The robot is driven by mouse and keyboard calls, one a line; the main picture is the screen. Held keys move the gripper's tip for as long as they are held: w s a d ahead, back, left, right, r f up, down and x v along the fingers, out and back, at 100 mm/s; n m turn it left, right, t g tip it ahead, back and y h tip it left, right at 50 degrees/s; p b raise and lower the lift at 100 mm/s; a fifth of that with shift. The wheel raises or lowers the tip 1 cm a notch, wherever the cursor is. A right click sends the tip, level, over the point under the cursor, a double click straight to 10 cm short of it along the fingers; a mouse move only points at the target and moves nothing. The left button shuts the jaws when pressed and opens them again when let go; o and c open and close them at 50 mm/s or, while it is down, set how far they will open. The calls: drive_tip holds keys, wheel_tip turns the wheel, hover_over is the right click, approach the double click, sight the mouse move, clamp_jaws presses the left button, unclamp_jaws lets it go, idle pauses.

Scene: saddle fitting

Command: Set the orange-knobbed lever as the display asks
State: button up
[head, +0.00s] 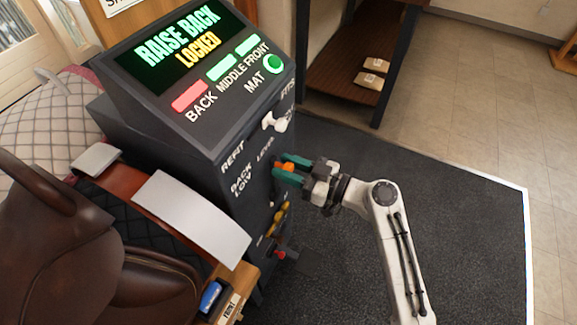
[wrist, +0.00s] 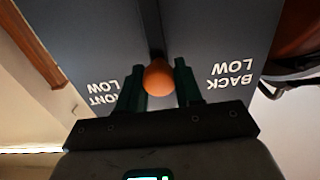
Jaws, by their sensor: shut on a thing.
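The orange-knobbed lever (head: 286,166) is on the side of the dark console. My gripper (head: 290,168) reaches it from the right, with its green fingers shut on the orange knob. In the wrist view the knob (wrist: 158,78) sits between the two fingertips (wrist: 158,85), at a dark slot. Upside-down labels flank it: "BACK LOW" on the right and a partly hidden "...ONT LOW" on the left. The display (head: 180,45) reads "RAISE BACK" in green and "LOCKED" in yellow. Below it the BACK light (head: 189,96) is red; MIDDLE, FRONT and the round MAT light are green.
A white handle (head: 275,122) sticks out above the lever. Yellow knobs (head: 279,215) and a red-ended part (head: 281,254) lie below it. A brown saddle (head: 60,225) and pale panel (head: 192,216) stand at left. The dark mat (head: 470,230) is clear at right.

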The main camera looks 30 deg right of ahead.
clamp_jaws()
drive_tip(key=w+d+m+b, duration=0.1)
drive_tip(key=d+m, duration=0.1)
drive_tip(key=w+d+f+m+b, duration=0.1)
drive_tip(key=w+d+m+b, duration=0.1)
drive_tip(key=shift+w+d+b, duration=0.1)
drive_tip(key=shift+d+b, duration=0.1)
drive_tip(key=shift+b, duration=0.1)
drive_tip(key=shift+w+d+f+m, duration=0.1)
drive_tip(key=shift+w+d+m, duration=0.15)
drive_tip(key=shift+d+m, duration=0.25)
drive_tip(key=shift+a, duration=0.1)
drive_tip(key=o, duration=1)
unclamp_jaws()
drive_tip(key=shift+f, duration=0.1)
